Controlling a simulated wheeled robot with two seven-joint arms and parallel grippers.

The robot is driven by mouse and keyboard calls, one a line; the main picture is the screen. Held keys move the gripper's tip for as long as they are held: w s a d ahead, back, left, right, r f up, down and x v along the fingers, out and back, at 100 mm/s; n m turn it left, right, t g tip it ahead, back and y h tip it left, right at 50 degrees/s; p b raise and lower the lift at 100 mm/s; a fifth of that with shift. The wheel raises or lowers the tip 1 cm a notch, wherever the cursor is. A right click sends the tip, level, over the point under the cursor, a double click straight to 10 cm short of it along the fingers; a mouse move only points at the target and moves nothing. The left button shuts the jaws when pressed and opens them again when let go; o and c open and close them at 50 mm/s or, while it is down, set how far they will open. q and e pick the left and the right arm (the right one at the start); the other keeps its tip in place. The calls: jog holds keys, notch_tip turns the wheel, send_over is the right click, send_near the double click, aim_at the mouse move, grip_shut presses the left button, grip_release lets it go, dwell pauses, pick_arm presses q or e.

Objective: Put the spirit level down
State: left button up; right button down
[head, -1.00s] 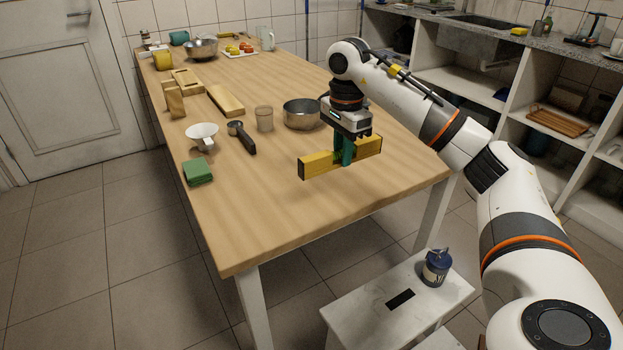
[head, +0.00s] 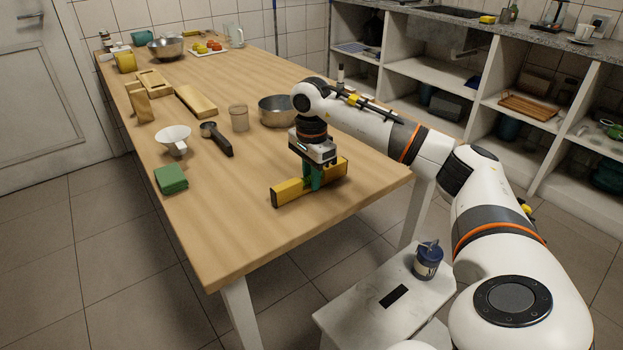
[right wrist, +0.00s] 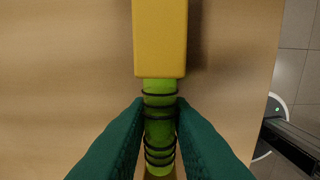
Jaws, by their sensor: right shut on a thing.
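The yellow spirit level (head: 287,193) is low over the near right part of the wooden table (head: 240,225), lying level along its length. I cannot tell for sure whether its underside touches the wood. My right gripper (head: 314,181) points down and is shut on the middle of the level, with its green fingers on either side. In the right wrist view the fingers (right wrist: 160,135) close on a bright green, black-ringed section, and the yellow body (right wrist: 160,40) extends beyond it. My left gripper is out of view.
A steel bowl (head: 276,111), a glass (head: 239,118), a black-handled tool (head: 220,142), a white cup (head: 173,138) and a green block (head: 171,179) stand left of and behind the level. The table's front is clear. A white stool (head: 370,300) holds a blue tin (head: 428,260).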

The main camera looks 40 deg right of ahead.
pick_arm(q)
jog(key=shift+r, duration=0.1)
pick_arm(e)
jog(key=shift+f, duration=0.15)
jog(key=c, duration=1.3)
grip_release()
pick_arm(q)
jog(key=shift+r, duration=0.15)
pick_arm(e)
jog(key=shift+r, duration=0.35)
pick_arm(q)
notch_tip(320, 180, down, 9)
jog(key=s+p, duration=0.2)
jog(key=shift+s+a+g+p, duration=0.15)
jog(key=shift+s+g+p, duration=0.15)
jog(key=shift+p, duration=0.05)
pick_arm(e)
notch_tip(320, 180, up, 12)
jog(key=shift+f, duration=0.25)
